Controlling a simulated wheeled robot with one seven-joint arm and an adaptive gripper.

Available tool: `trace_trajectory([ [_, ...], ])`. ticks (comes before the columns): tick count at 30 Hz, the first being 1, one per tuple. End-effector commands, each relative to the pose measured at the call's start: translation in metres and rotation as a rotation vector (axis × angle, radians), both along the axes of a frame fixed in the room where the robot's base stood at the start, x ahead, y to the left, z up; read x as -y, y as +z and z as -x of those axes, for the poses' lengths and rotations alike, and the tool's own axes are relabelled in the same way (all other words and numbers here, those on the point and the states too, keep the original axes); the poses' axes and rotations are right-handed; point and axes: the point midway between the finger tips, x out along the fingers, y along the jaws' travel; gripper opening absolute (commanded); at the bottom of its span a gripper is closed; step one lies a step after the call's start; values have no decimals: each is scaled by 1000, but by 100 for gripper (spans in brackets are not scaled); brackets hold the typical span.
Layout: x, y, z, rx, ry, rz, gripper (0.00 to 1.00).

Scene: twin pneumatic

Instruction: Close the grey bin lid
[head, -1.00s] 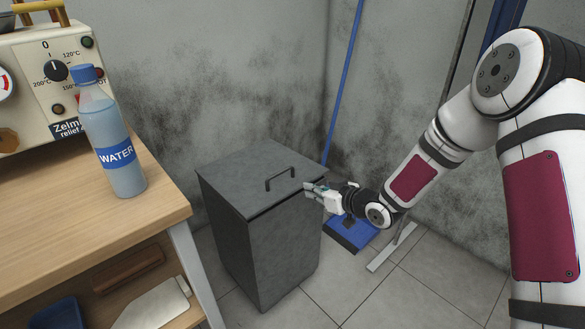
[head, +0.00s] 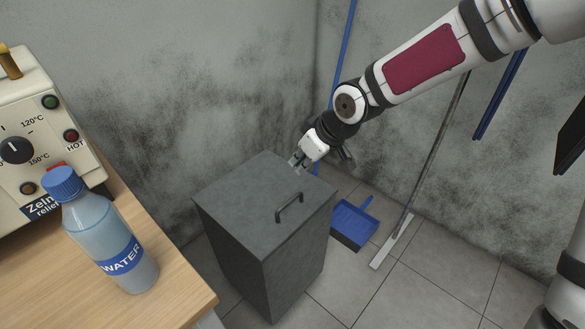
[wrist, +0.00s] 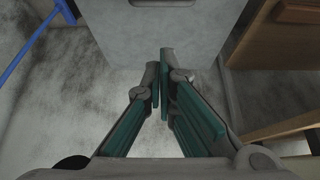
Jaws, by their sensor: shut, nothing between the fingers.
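The grey bin (head: 238,258) stands on the floor in the middle of the head view. Its grey lid (head: 240,200) lies across the top and looks level, with no clear gap along the visible edges. The dark lid handle (head: 289,206) is near the right side. My gripper (head: 297,162) is shut and empty at the lid's far edge; whether it touches the lid is unclear. In the wrist view my gripper's fingertips (wrist: 160,62) are together, just off the edge of the lid (wrist: 155,40).
A wooden table (head: 150,305) with a water bottle (head: 105,235) and a dial-fronted device (head: 40,140) stands at the left. A blue dustpan (head: 354,222) and a squeegee (head: 393,242) are right of the bin. Stained walls close off the back.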

Motion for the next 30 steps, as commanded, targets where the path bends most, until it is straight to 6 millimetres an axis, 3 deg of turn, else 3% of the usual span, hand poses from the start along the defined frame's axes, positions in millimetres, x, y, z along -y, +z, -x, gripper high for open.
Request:
trace_trajectory([
  [13,-36,-77,-26,1,3,-2,0],
  [18,-33,-102,-25,1,0,-1,0],
  [24,-30,-116,-22,1,-1,-2,0],
  [30,-29,-118,-21,1,-1,-2,0],
])
